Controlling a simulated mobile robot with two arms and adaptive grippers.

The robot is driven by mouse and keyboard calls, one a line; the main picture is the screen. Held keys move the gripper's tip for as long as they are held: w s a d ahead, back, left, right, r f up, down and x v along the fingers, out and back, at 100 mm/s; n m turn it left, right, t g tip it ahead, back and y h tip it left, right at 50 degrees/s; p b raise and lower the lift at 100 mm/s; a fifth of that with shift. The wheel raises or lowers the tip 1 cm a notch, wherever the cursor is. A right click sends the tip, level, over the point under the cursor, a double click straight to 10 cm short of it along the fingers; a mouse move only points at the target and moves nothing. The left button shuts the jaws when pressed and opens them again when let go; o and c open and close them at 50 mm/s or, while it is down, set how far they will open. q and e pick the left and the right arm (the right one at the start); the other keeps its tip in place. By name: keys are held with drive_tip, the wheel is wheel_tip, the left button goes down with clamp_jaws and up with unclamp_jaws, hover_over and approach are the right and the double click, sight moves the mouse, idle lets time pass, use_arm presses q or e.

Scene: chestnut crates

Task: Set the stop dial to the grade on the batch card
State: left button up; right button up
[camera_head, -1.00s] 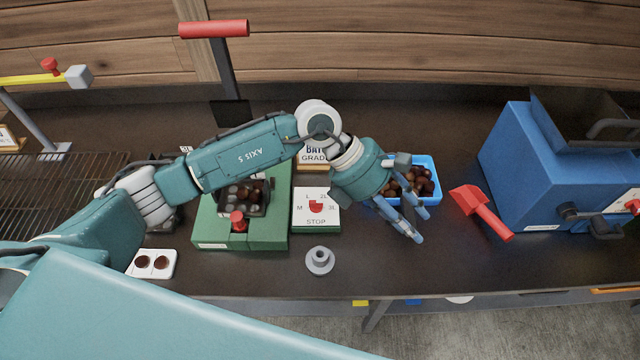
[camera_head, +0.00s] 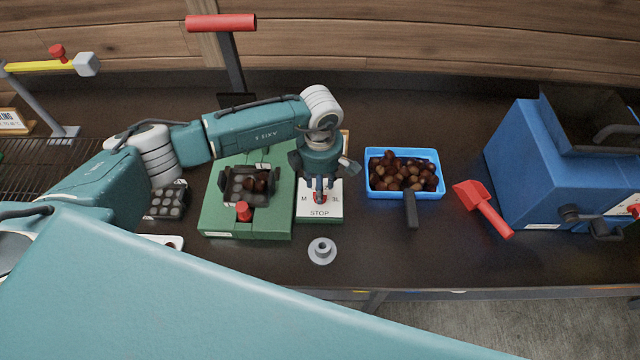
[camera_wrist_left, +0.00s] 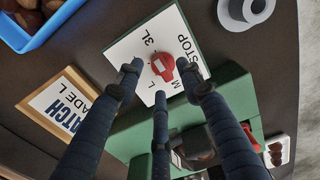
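The red stop dial (camera_wrist_left: 163,67) sits on a white plate (camera_wrist_left: 190,20) marked STOP, M, L and 3L. The fingers hide part of the scale, and I cannot tell which mark the dial points to. In the head view the plate (camera_head: 319,213) lies right of the green press. My left gripper (camera_head: 320,190) points down over the dial. Its fingers (camera_wrist_left: 160,80) are spread around the dial, apart from each other; contact is unclear. My right gripper is not in view.
The green press (camera_head: 225,215) with a red knob (camera_head: 243,211) stands close left. A blue tray of chestnuts (camera_head: 405,195) is to the right, then a red scoop (camera_head: 483,208) and a blue machine (camera_head: 540,150). A grey round piece (camera_head: 321,250) lies in front.

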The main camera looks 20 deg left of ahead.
use_arm(q)
drive_tip(key=shift+f, duration=0.8)
clamp_jaws()
